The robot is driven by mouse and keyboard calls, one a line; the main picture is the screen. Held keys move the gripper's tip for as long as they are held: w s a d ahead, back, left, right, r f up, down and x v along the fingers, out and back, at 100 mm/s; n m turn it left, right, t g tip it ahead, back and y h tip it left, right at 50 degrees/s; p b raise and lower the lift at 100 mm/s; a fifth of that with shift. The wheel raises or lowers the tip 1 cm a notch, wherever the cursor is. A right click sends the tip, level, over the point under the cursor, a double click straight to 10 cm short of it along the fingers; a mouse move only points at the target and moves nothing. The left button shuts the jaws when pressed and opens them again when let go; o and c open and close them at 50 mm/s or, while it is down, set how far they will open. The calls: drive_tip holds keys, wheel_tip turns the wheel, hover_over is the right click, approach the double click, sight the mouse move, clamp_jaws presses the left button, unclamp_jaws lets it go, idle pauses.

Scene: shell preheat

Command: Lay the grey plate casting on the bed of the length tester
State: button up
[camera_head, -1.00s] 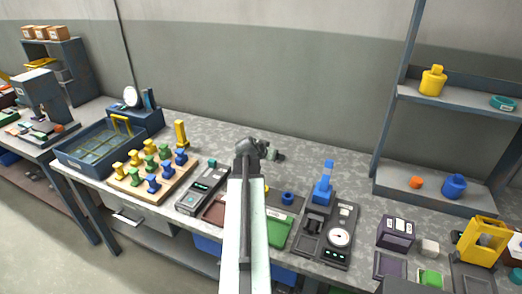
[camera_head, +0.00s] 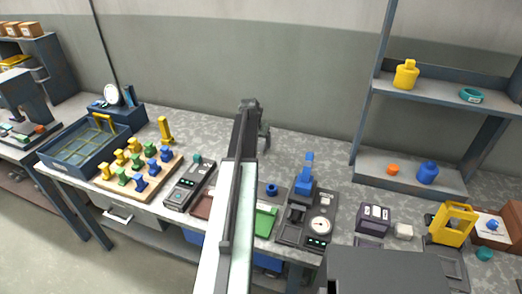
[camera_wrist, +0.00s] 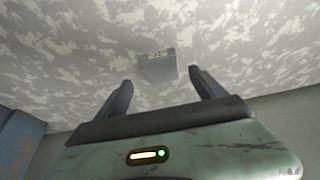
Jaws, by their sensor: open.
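A small grey block with dark marks (camera_wrist: 161,66), which looks like the plate casting, lies on the speckled bench top in the wrist view. It is just beyond and between the two fingertips of my gripper (camera_wrist: 160,78), which is open and empty. In the head view my gripper (camera_head: 263,132) is over the back of the bench, seen partly behind my arm, and the grey block cannot be made out there. A long dark device with a small display (camera_head: 188,184) stands left of my arm and may be the length tester; I cannot tell for sure.
A peg board (camera_head: 137,174) with coloured pieces and a blue basin (camera_head: 62,163) stand at left. Right of my arm are a dial device with a blue lever (camera_head: 304,190), a purple box (camera_head: 373,218) and a yellow frame (camera_head: 453,222). A shelf (camera_head: 445,82) rises at back right.

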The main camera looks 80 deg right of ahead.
sight(260, 147)
drive_tip(key=b+x, duration=0.4)
drive_tip(key=x, duration=0.1)
drive_tip(key=shift+r, duration=0.2)
clamp_jaws()
